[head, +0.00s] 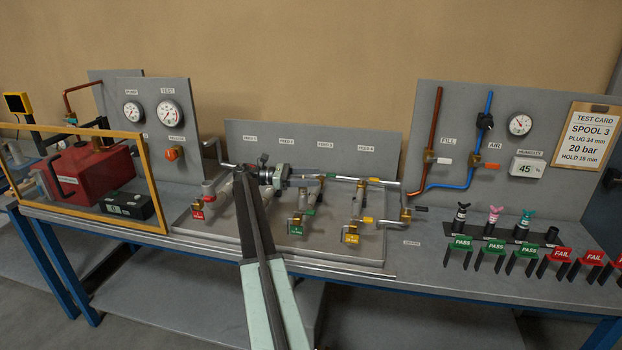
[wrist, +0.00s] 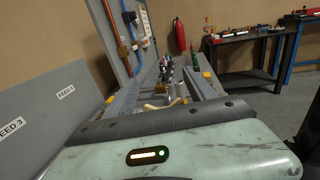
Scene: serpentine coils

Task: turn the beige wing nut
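A small beige winged shape (wrist: 160,106), which looks like the wing nut, shows in the wrist view just beyond the dark front edge of my gripper. My gripper (head: 277,175) is over the pipe rig in the middle of the bench in the head view, at the end of my pale green and dark arm. In the wrist view my gripper (wrist: 163,90) appears open, with a grey finger on each side of the beige shape. I cannot tell whether it touches the shape. The wing nut cannot be made out in the head view, where my arm and gripper cover part of the rig.
Valves with red (head: 197,214), green (head: 296,229) and yellow (head: 350,238) tags surround my gripper on the rig's base plate. A back panel (head: 240,135) stands close behind. Plugs with black, pink and teal wings stand in a rack (head: 485,232) at right.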

